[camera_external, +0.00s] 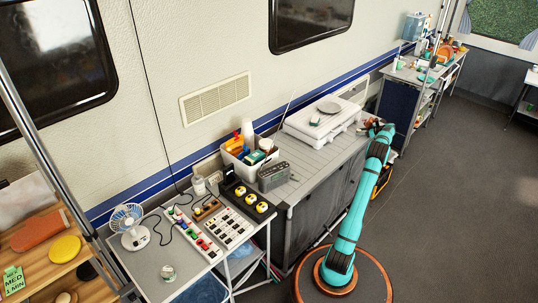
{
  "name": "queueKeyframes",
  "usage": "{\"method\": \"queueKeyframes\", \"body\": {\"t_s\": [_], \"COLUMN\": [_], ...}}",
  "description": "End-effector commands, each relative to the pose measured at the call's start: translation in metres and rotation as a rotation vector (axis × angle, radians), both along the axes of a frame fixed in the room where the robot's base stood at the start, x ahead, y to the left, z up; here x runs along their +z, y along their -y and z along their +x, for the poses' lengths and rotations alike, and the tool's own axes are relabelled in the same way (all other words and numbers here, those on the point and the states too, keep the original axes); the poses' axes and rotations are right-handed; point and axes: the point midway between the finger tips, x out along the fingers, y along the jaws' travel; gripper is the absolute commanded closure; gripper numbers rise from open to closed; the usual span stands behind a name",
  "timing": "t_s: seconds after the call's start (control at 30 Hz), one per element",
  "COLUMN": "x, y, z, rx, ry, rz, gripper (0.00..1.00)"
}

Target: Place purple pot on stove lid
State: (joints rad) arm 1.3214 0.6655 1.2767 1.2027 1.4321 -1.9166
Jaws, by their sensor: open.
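The stove with its white lid (298,122) stands on the grey counter along the caravan wall. A round grey plate or cover (329,106) and a small dark and pale item (314,121) lie on the lid. My gripper (371,124) is at the right end of the counter, just right of the stove, small and partly covered by my teal arm. It is open. I cannot make out a purple pot; it may be hidden behind my arm or gripper.
A white bin of bottles and boxes (236,165) and a grey radio (273,176) stand left of the stove. A side table (160,262) holds a fan (129,225) and power strips. The counter front (310,180) is bare. Another loaded table (405,75) stands behind.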

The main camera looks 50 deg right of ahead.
Motion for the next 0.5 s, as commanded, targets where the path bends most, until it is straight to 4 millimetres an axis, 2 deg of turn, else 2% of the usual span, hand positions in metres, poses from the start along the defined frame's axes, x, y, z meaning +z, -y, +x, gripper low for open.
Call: {"method": "queueKeyframes", "body": {"t_s": [0.13,0.27,0.5], "x": [0.001,0.007,0.023], "y": [0.001,0.005,0.016], "z": [-0.004,-0.016,-0.057], "rx": [-0.001,-0.001,-0.003], "ry": [0.000,-0.001,0.000], "rz": [0.000,-0.001,-0.001], "gripper": [0.47,0.47,0.47]}}
